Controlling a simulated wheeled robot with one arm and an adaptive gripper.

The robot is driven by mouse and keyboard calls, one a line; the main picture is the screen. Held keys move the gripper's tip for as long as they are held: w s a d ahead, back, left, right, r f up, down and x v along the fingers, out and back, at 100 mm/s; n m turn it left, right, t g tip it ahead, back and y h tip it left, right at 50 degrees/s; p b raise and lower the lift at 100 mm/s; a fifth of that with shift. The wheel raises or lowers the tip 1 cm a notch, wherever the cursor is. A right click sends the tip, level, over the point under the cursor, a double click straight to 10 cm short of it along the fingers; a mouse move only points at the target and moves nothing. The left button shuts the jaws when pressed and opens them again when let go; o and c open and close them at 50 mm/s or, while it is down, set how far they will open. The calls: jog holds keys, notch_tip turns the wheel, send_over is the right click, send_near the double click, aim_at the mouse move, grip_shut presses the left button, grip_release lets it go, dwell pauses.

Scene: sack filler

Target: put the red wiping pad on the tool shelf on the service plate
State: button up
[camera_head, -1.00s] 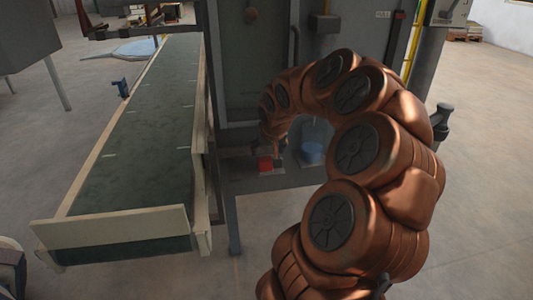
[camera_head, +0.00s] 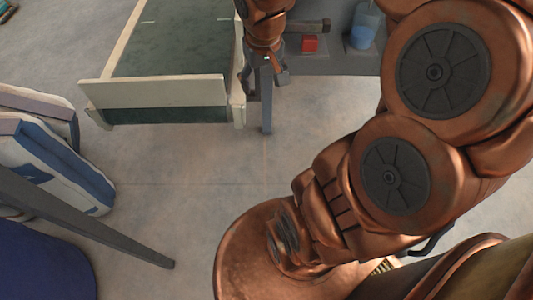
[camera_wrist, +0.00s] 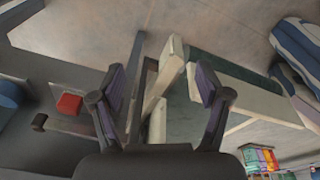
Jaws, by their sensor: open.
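The red wiping pad (camera_head: 309,44) lies on the grey tool shelf (camera_head: 340,63) at the top of the head view. It also shows left of my fingers in the wrist view (camera_wrist: 68,104). My gripper (camera_head: 267,86) is open and empty, pointing down just left of the pad and apart from it. In the wrist view my two fingers (camera_wrist: 160,82) stand wide apart with the conveyor frame beyond them. I cannot make out which surface is the service plate.
A blue container (camera_head: 364,26) stands right of the pad, and a dark-headed tool (camera_head: 315,26) lies behind it. The green conveyor (camera_head: 180,50) with pale side boards is close on my gripper's left. Filled sacks (camera_head: 55,160) lie at left. The floor between is clear.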

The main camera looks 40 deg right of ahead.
jog(key=s+a+f+n+g, duration=0.1)
jog(key=s+a+g, duration=0.1)
jog(key=s+a, duration=0.4)
jog(key=s+a+f+n+g+y, duration=0.1)
jog(key=s+a+f+n+g, duration=0.1)
jog(key=s+a, duration=0.5)
jog(key=s, duration=0.5)
jog(key=shift+g, duration=0.4)
jog(key=shift+a, duration=0.1)
notch_tip(320, 180, up, 30)
jog(key=t+p, duration=0.1)
jog(key=p, duration=2.7)
jog(key=shift+w+f+t, duration=0.25)
jog(key=shift+w+t, duration=0.05)
jog(key=shift+w, duration=0.05)
jog(key=shift+c, duration=0.3)
